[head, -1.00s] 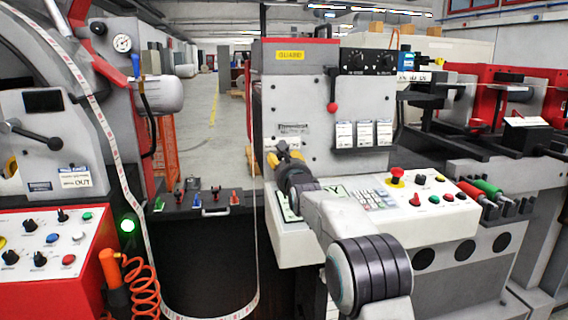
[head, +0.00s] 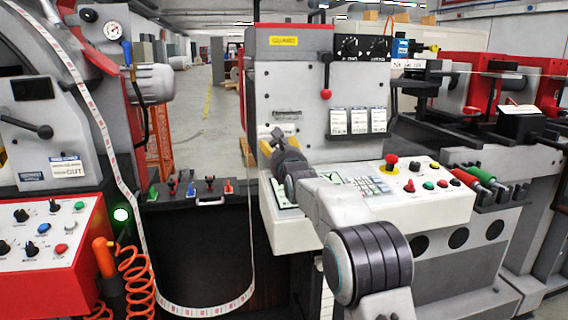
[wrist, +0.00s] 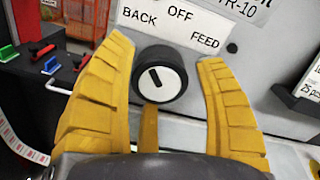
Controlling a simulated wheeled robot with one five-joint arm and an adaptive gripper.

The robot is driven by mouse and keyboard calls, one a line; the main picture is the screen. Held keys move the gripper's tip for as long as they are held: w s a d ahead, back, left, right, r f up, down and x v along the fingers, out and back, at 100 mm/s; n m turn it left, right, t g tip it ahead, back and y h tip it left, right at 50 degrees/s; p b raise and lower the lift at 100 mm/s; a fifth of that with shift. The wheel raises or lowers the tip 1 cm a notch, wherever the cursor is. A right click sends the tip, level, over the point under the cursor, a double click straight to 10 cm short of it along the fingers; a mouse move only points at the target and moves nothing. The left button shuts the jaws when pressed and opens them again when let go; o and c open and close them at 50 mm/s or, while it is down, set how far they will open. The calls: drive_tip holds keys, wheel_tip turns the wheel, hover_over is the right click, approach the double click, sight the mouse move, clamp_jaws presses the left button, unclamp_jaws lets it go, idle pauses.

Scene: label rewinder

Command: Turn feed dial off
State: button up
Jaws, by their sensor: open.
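The feed dial (wrist: 158,78) is a black round knob with a white face and a dark bar. It sits on the grey panel under the words BACK, OFF and FEED (wrist: 180,25). The bar slants from upper left to lower right, its upper end leaning towards BACK. My gripper (wrist: 170,75) is open in the wrist view, a yellow finger on either side of the dial with gaps to it. In the head view my gripper (head: 274,142) is in front of the grey machine panel (head: 292,95), and the dial cannot be made out there.
A red-knobbed lever (head: 326,94) and white cards (head: 358,120) are on the panel right of my gripper. A sloped console (head: 430,200) with a red mushroom button (head: 391,160) lies below right. A label web (head: 105,140) hangs at the left.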

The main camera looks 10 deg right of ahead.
drive_tip(key=shift+s+f+b, duration=0.2)
drive_tip(key=shift+s+b, duration=1.8)
drive_tip(key=shift+s, duration=0.05)
drive_tip(key=shift+s+r+b, duration=0.2)
drive_tip(key=shift+s+b, duration=1.75)
drive_tip(key=shift+s, duration=0.45)
